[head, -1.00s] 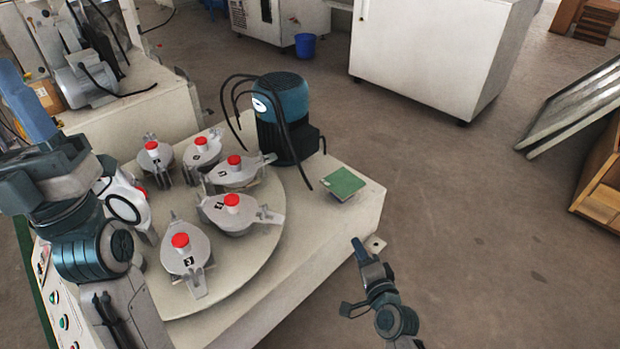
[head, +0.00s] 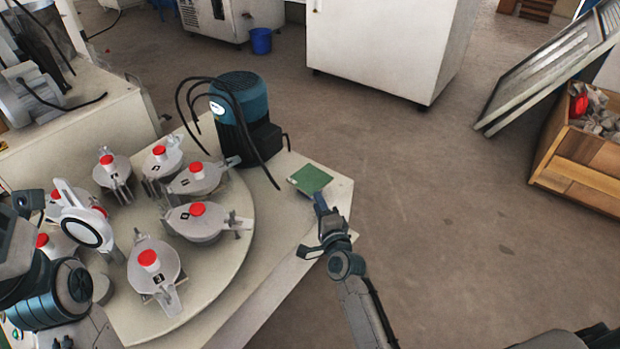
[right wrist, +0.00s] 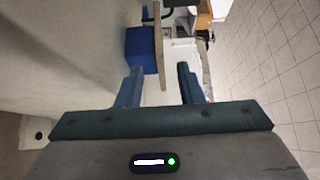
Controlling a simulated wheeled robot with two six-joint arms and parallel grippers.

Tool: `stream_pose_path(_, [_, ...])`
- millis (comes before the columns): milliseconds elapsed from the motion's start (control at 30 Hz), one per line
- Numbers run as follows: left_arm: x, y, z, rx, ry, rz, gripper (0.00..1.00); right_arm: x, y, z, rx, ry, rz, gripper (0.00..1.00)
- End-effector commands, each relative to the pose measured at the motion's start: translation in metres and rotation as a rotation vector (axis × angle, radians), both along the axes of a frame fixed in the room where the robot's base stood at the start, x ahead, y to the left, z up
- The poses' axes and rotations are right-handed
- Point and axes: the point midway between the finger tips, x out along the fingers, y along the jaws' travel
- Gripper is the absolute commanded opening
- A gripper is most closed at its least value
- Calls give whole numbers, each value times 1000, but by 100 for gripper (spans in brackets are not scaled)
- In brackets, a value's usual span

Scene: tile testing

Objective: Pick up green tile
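The green tile (head: 310,179) is a flat square lying near the right corner of the pale machine table. My right gripper (head: 321,204) is just in front of the tile, its blue finger close to the tile's near edge in the head view. Whether it touches cannot be told. In the right wrist view, the two blue fingers (right wrist: 158,84) are apart with nothing gripped between them. The tile cannot be made out there. My left arm shows at the left edge of the head view, but its fingers do not show.
A blue motor (head: 240,110) with black cables stands behind and left of the tile. Several grey clamps with red knobs (head: 197,209) sit on the round plate (head: 236,240). A wooden crate (head: 580,160) stands at the right. Floor right of the table is open.

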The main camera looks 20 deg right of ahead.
Motion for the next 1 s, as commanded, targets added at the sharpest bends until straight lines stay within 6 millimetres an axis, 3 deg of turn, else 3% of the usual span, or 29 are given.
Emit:
stream_pose_path(167, [0, 0, -1, 5, 6, 2, 50, 21, 1, 1, -1, 0, 0, 34])
stream_pose_path(433, [0, 0, -2, 5, 7, 2, 50, 23, 1, 0, -1, 1, 0, 34])
stream_pose_path(600, [0, 0, -2, 5, 7, 2, 50, 23, 1, 0, -1, 1, 0, 2])
stream_pose_path(633, [0, 0, -2, 5, 7, 2, 50, 23, 1, 0, -1, 1, 0, 0])
stream_pose_path(1000, [0, 0, -1, 5, 6, 2, 50, 23, 1, 1, -1, 0, 0, 0])
